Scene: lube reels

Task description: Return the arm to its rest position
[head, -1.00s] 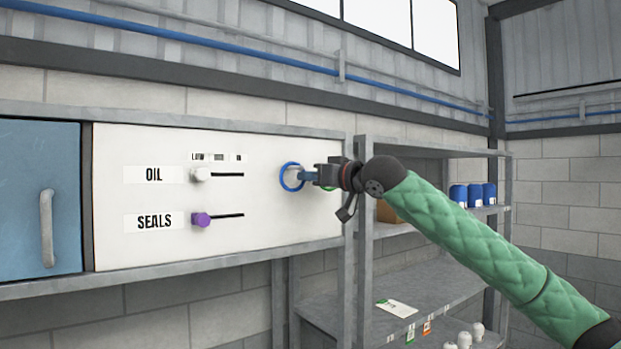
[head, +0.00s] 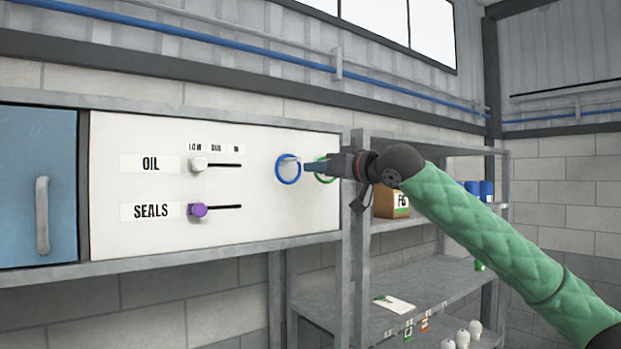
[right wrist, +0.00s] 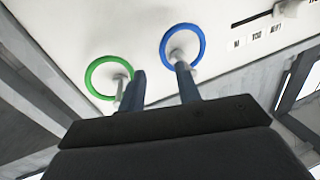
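My right gripper (head: 306,164) is in front of the white panel's right end, its blue fingers pointing left at the panel. In the right wrist view its two fingers (right wrist: 161,78) stand apart with nothing between them. My right arm (head: 480,235), in a green quilted sleeve, reaches in from the lower right. A blue ring (head: 278,174) hangs around a peg on the panel, just left of the fingertips. A green ring (right wrist: 90,83) hangs at another peg and is partly hidden behind the gripper in the head view. My left gripper is out of view.
The white panel (head: 110,235) carries OIL and SEALS sliders with a white knob (head: 198,164) and a purple knob (head: 197,210). A grey shelf rack (head: 345,280) stands to the right, with a box (head: 388,205) and blue containers (head: 487,190) behind the arm.

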